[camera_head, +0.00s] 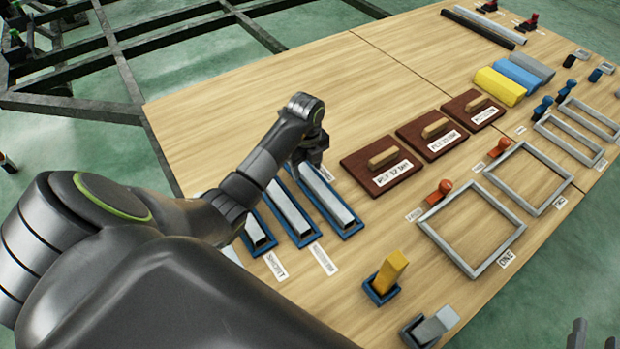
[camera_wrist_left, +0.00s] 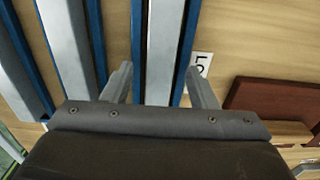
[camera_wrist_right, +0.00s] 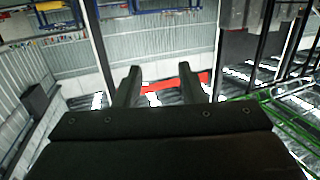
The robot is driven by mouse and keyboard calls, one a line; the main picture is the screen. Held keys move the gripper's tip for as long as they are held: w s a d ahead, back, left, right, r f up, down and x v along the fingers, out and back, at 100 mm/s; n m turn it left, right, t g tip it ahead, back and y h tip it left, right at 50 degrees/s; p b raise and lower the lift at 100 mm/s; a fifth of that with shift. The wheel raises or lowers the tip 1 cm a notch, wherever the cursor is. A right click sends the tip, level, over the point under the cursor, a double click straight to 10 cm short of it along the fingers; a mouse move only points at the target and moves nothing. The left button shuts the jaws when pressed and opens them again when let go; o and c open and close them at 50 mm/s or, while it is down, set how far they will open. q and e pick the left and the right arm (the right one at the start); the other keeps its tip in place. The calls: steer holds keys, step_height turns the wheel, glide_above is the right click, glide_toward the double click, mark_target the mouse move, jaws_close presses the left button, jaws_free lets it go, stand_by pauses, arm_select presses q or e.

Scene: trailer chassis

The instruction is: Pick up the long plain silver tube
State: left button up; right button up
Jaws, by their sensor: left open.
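Several silver tubes lie side by side in blue trays. In the left wrist view the rightmost silver tube (camera_wrist_left: 162,40), beside a label starting "LO", runs between the fingers of my left gripper (camera_wrist_left: 157,82). These fingers are open, one on each side of the tube. Another silver tube (camera_wrist_left: 65,35) lies to its left. In the head view the rightmost tube (camera_head: 328,196) extends toward me from under my left gripper (camera_head: 312,168), whose fingertips are mostly hidden. My right gripper (camera_wrist_right: 158,75) is open and empty, facing the hall wall.
Dark red blocks with wooden handles (camera_head: 382,165) stand right of the trays. Grey frames (camera_head: 470,228), a yellow block (camera_head: 390,270) and orange knobs (camera_head: 440,192) lie nearer the right edge. Black and grey bars (camera_head: 485,25) lie at the far end. The table's far left is clear.

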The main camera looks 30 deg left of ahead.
arm_select(q)
steer(key=shift+f, duration=0.4)
jaws_close()
arm_select(e)
steer(key=shift+w+r+t, duration=0.15)
steer(key=shift+r+t, duration=0.45)
steer(key=shift+r, duration=0.35)
